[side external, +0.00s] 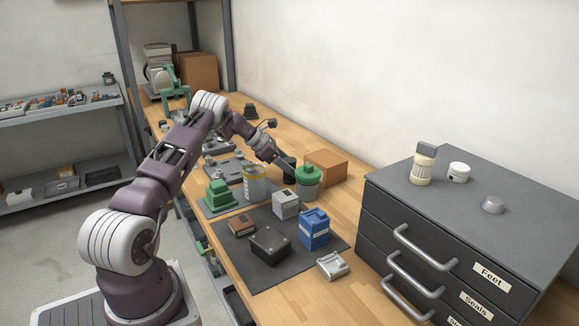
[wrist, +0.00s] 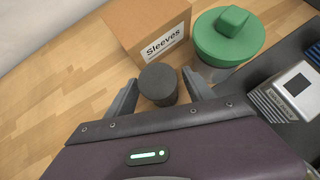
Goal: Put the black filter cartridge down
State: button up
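The black filter cartridge (wrist: 158,84) is a short dark cylinder, seen from above in the wrist view. It appears to stand upright on the wooden bench. My gripper (wrist: 160,75) has one finger on each side of it, with a narrow gap showing at both sides, so it looks open around the cartridge. In the side view my gripper (side external: 281,163) points down at the bench beside the green-lidded container, and the dark cartridge (side external: 289,172) shows only partly there. The cartridge's underside is hidden.
A cardboard box labelled Sleeves (wrist: 147,27) stands close behind the cartridge. A green-lidded container (wrist: 228,38) is close to its right. A dark mat (side external: 265,275) holds several parts, including a blue box (side external: 314,230). Bare bench lies left of the cartridge in the wrist view.

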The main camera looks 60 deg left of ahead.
jog(key=shift+r, duration=0.1)
jog(key=v, duration=1.2)
jog(key=w+d+r+m+g, duration=0.2)
jog(key=d+r+m, duration=0.4)
jog(key=d+r, duration=0.55)
jog(key=s+d+r+m+g, duration=0.1)
jog(key=s+d+r+m, duration=0.15)
jog(key=d, duration=0.45)
jog(key=s+d+r+m, duration=0.2)
jog(key=d+m, duration=0.1)
jog(key=d, duration=0.3)
jog(key=s+d+r+m+g, duration=0.1)
jog(key=s+d+r+m, duration=0.15)
jog(key=d, duration=0.45)
jog(key=s+d+m+y, duration=0.2)
jog(key=s+d+m, duration=0.85)
jog(key=s, duration=0.25)
jog(key=s+d+f+m+t+y, duration=0.1)
jog(key=s+f+m, duration=0.2)
jog(key=s+m, duration=0.4)
jog(key=s, duration=0.3)
jog(key=shift+d+f, duration=0.3)
jog(key=shift+d, duration=0.05)
